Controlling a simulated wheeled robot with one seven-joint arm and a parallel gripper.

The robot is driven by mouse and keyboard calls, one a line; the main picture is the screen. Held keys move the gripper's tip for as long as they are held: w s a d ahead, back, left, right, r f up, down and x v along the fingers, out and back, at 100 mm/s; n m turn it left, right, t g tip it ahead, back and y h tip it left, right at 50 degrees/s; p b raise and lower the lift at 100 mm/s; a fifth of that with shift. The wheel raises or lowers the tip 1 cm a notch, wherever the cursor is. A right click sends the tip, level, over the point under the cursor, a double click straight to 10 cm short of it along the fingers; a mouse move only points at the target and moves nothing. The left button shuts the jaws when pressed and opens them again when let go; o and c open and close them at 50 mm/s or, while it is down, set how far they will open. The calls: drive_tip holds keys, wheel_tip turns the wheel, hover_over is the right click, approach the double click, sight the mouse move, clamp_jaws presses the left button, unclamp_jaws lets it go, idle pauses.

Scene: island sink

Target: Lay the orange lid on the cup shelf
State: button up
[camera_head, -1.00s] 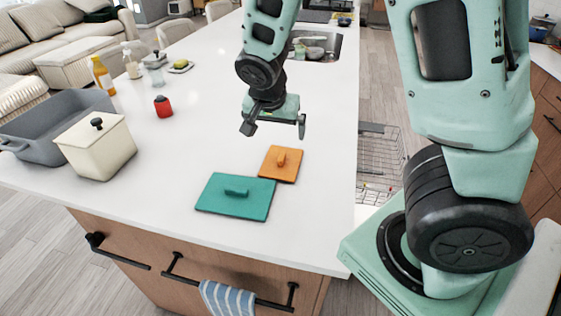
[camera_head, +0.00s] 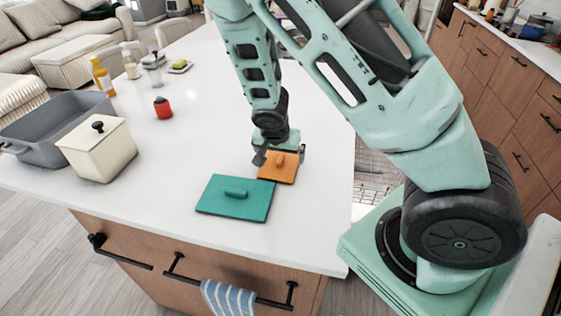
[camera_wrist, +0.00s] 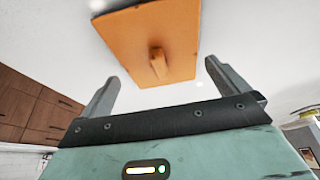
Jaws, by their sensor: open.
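The orange lid (camera_head: 283,171) lies flat on the white island top, a square board with a small raised handle. In the wrist view the orange lid (camera_wrist: 150,35) fills the upper middle, its handle (camera_wrist: 158,63) lying between the lines of the two fingers. My gripper (camera_head: 279,158) is open and empty above the far part of the lid; the open fingers also show in the wrist view (camera_wrist: 172,85). The fingers do not appear closed on the handle. I cannot make out a cup shelf in either view.
A teal lid (camera_head: 236,205) lies close to the orange lid's near left side. A cream lidded box (camera_head: 97,150) and a grey basin (camera_head: 40,130) stand at the left. The island's middle is clear. A wire rack (camera_head: 378,170) shows beyond its right edge.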

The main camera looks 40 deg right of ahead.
drive_tip(key=shift+x, duration=1.05)
drive_tip(key=c, duration=0.7)
drive_tip(key=shift+r, duration=0.1)
